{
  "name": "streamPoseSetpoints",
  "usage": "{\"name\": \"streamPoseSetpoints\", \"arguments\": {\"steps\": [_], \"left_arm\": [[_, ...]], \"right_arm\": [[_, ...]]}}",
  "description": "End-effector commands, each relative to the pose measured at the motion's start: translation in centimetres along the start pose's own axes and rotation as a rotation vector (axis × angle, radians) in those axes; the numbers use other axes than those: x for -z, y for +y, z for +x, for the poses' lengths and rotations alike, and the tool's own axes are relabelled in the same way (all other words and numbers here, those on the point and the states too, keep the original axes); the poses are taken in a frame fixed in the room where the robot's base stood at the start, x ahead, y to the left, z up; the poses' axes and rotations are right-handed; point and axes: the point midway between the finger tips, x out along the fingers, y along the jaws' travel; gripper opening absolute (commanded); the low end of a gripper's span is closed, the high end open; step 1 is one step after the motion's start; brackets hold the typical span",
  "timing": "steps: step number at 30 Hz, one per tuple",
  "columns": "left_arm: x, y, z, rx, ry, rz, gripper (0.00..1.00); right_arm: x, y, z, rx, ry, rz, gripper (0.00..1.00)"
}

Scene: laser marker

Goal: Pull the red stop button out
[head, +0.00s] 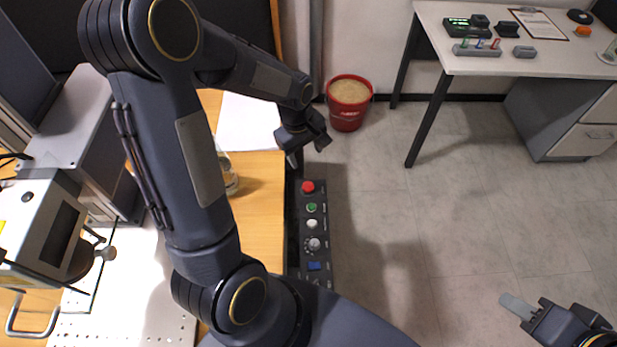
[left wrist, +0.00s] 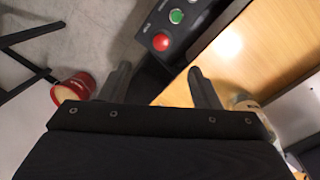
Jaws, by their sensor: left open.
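The red stop button (head: 308,187) sits at the far end of a dark control panel (head: 325,225) along the wooden table's side. It also shows in the left wrist view (left wrist: 161,42), above and between my fingers. My left gripper (head: 307,158) is open and empty just beyond the button in the head view, apart from it. Its two fingers also show in the left wrist view (left wrist: 160,85). My right gripper (head: 512,312) is at the lower right over the floor, far from the panel; only part of it shows, so its opening is unclear.
The panel also carries a green button (head: 311,208), a white button (head: 312,224), a knob (head: 314,244) and a blue switch (head: 314,266). A glass jar (head: 229,183) stands on the wooden table (head: 262,215). A red bucket (head: 348,108) stands on the floor. Open floor lies right of the panel.

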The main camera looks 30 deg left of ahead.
Motion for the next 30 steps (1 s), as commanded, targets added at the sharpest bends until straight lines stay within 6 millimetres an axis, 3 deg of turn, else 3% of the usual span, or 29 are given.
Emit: {"name": "streamPoseSetpoints", "arguments": {"steps": [1, 3, 6, 24, 30], "left_arm": [[0.6, 0.2, 3.8, 0.04, 0.004, -0.047, 0.57], [1.2, 0.4, 6.8, 0.075, 0.018, -0.109, 0.57], [1.8, 0.7, 9.6, 0.107, 0.036, -0.17, 0.57], [2.3, -0.2, 17.7, 0.13, 0.048, -0.214, 0.57], [2.3, -0.3, 18.8, 0.128, 0.048, -0.214, 0.57]], "right_arm": [[-0.6, 0.6, 1.2, 0.0, 0.0, 0.0, 0.36], [-0.9, 0.8, 1.7, 0.0, 0.0, 0.0, 0.36], [-1.0, 0.9, 2.1, 0.0, 0.0, 0.0, 0.36], [-0.7, 0.7, 1.4, 0.0, 0.0, 0.0, 0.36], [-0.7, 0.6, 1.4, 0.0, 0.0, 0.0, 0.36]]}}
